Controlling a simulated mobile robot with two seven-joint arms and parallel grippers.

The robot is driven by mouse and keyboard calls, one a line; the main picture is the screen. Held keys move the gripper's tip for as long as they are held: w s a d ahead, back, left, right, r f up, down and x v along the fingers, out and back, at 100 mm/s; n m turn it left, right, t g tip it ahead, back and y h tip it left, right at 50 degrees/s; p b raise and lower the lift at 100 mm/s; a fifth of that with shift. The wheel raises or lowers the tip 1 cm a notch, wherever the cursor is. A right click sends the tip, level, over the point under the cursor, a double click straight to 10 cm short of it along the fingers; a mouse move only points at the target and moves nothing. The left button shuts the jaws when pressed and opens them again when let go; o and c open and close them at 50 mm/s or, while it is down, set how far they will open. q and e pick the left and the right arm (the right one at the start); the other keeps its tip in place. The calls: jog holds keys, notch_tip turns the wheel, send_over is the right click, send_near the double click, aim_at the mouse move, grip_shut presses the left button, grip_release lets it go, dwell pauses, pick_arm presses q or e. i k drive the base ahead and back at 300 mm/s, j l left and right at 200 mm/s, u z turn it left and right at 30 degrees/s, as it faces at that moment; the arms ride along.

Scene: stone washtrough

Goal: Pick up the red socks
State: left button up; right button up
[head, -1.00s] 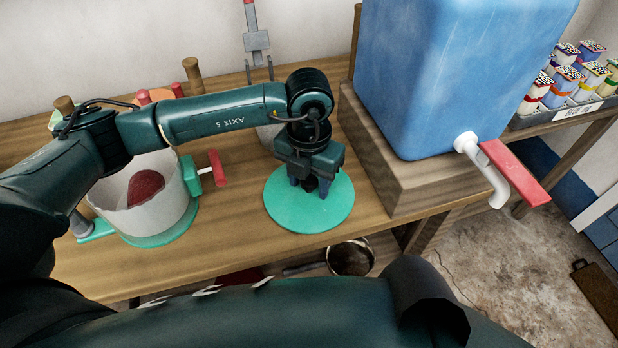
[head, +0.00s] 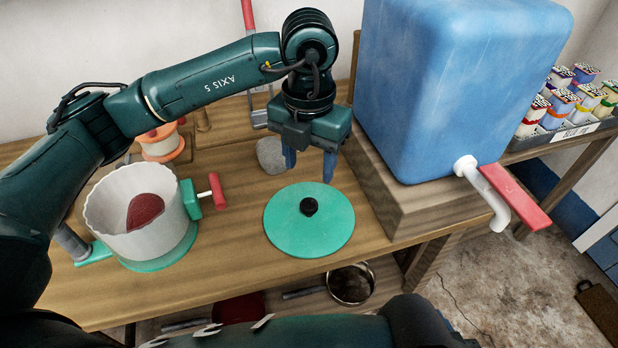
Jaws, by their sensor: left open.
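A dark red cloth bundle (head: 146,211), which looks like the red socks, lies inside a white tub (head: 135,238) with a green base and a red-handled crank on its side. The tub is uncovered at the left of the bench. A round green lid (head: 309,228) with a black knob lies flat on the bench to the right of the tub. My left gripper (head: 309,172) is open and empty, pointing down above and behind the lid, clear of its knob. My right gripper does not show; a dark part of my body crosses the bottom edge.
A blue water tank (head: 455,90) with a white spout and red lever stands on a wooden block at right. An orange-and-white container (head: 160,142) and a grey stone (head: 271,155) sit behind. Pans (head: 350,284) lie on the lower shelf.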

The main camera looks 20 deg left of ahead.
aim_at(143, 207)
jog(key=k+l, duration=0.2)
jog(key=k, duration=0.3)
jog(key=k+l, duration=0.2)
jog(key=k, duration=0.25)
